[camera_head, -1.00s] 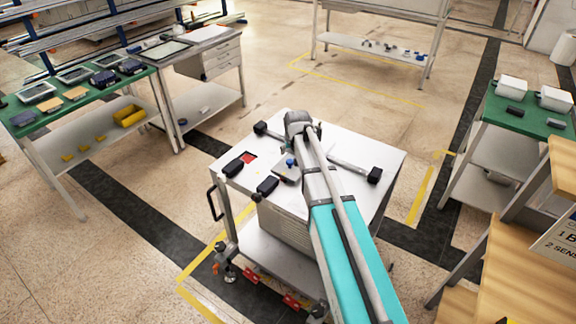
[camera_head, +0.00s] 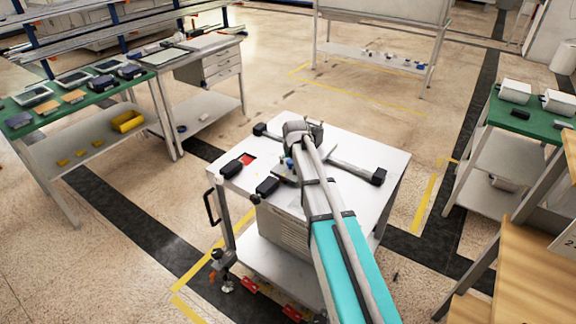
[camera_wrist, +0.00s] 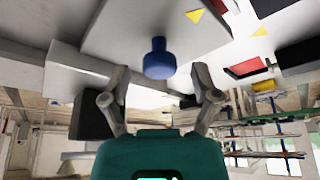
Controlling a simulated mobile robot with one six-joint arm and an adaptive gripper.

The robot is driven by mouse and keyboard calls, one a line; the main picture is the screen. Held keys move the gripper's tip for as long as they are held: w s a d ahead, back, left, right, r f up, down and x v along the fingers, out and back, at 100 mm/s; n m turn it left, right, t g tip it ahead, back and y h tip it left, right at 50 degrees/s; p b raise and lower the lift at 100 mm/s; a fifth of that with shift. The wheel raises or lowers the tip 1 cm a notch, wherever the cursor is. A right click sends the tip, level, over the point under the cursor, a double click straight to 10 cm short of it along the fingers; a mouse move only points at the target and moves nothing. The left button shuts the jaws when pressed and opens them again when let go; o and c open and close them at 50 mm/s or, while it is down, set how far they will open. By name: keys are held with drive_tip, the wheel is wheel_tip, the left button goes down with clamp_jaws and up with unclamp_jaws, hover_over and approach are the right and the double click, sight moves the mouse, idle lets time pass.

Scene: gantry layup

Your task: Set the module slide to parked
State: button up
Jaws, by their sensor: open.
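The module slide is a pale plate with a blue knob (camera_wrist: 158,58) standing out from it, on the white-topped cart. In the head view the blue knob (camera_head: 290,162) shows just left of my arm's end. A red patch (camera_head: 248,159) lies on the cart top left of the knob and also shows in the wrist view (camera_wrist: 246,67). My gripper (camera_wrist: 160,80) is open and empty, its two fingers apart on either side of the knob in the picture. I cannot tell whether they touch it.
The cart top (camera_head: 382,152) carries a rail with a black end block (camera_head: 376,177) at right and black blocks (camera_head: 231,170) at left. A green-topped bench (camera_head: 60,103) with trays stands at left, another (camera_head: 535,128) at right. Open floor surrounds the cart.

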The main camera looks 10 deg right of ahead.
drive_tip(key=shift+w+f, duration=0.1)
drive_tip(key=shift+f, duration=0.15)
drive_tip(key=shift+c, duration=0.2)
clamp_jaws()
